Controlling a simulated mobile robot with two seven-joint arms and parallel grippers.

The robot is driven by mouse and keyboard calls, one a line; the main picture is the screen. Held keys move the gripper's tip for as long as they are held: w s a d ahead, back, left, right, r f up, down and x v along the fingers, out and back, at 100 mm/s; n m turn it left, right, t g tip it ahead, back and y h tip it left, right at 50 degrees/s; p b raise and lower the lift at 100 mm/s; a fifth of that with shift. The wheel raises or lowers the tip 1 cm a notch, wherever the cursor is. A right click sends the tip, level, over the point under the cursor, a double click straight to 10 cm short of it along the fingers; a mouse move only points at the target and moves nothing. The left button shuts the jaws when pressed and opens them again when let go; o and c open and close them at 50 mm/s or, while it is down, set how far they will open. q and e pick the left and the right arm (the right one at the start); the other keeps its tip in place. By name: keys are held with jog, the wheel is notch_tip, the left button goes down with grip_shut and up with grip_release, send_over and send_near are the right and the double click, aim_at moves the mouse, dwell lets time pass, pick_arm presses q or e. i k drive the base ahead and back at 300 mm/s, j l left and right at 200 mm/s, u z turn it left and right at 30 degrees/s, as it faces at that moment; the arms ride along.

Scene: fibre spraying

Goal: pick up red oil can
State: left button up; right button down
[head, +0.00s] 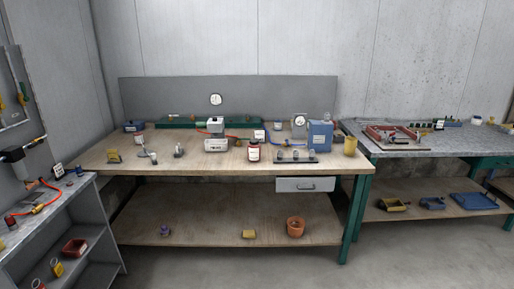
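No object in the head view is clearly an oil can with a red body. A small grey object with a thin spout-like part (148,153) stands at the left of the bench. Neither of my grippers is in view.
The workbench (215,167) also holds white boxes, a blue canister (320,135), a yellow cup (350,145) and a black rack (296,159). A grey shelf unit (80,205) stands at left and a metal-topped table (440,142) at right. Open floor lies in front.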

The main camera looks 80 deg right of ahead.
aim_at(254, 151)
jog(key=l+z, duration=0.25)
jog(key=l, duration=0.2)
jog(key=i+l+z, duration=0.1)
jog(key=l+z, duration=0.15)
jog(key=l, duration=0.15)
jog(key=z, duration=2)
jog(key=i, duration=0.3)
jog(key=u, duration=0.05)
